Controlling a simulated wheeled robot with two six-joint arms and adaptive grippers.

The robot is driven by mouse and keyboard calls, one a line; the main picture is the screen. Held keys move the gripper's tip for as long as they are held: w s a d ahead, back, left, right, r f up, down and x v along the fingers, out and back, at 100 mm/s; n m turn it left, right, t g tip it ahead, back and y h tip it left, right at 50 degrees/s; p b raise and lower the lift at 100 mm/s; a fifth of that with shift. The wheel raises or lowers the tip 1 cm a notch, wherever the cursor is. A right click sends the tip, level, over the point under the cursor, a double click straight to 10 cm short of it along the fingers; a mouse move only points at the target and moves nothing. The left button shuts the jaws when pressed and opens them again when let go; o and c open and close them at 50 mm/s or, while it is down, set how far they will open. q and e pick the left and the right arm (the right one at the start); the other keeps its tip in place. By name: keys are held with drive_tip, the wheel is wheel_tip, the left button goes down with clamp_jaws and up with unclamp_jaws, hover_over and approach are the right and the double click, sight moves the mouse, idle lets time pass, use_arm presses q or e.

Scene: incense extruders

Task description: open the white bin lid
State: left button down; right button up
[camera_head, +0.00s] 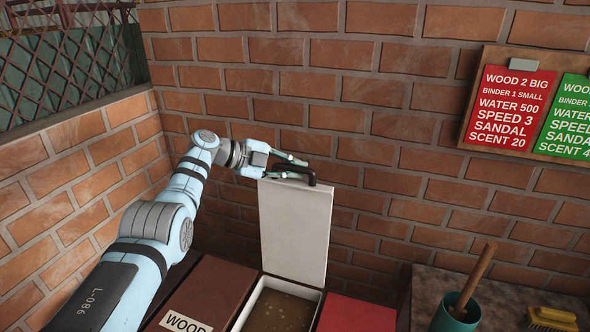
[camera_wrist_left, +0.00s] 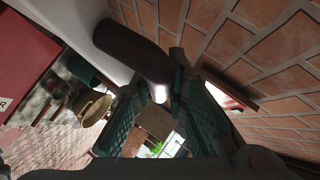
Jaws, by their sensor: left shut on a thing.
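The white bin (camera_head: 250,305) stands between a brown bin and a red one, with brownish contents visible inside. Its white lid (camera_head: 294,232) stands raised, about upright, close to the brick wall. A dark handle (camera_head: 311,175) is at the lid's top edge. My left gripper (camera_head: 305,170) is at that edge, shut on the handle. In the left wrist view the dark handle (camera_wrist_left: 135,52) passes between the fingers, with the white lid (camera_wrist_left: 72,28) behind it. My right gripper is not in view.
A brown bin (camera_head: 215,285) marked WOOD is on the left, a red bin lid (camera_head: 355,314) on the right. A teal cup (camera_head: 457,313) with a wooden stick and a yellow brush (camera_head: 553,319) are at the lower right. Brick walls close off the back and left.

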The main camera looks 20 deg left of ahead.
use_arm(q)
drive_tip(key=shift+s+r, duration=0.25)
drive_tip(key=shift+r, duration=0.05)
drive_tip(key=c, duration=2)
unclamp_jaws()
drive_tip(key=shift+w, duration=0.1)
drive_tip(key=shift+c, duration=0.2)
drive_tip(key=o, duration=0.5)
drive_tip(key=shift+w+d+f, duration=0.1)
drive_tip(key=shift+f, duration=0.05)
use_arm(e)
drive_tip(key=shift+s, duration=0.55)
use_arm(q)
drive_tip(key=shift+s+a+r, duration=0.2)
drive_tip(key=shift+s+a, duration=0.1)
drive_tip(key=shift+a, duration=0.05)
drive_tip(key=v, duration=1.1)
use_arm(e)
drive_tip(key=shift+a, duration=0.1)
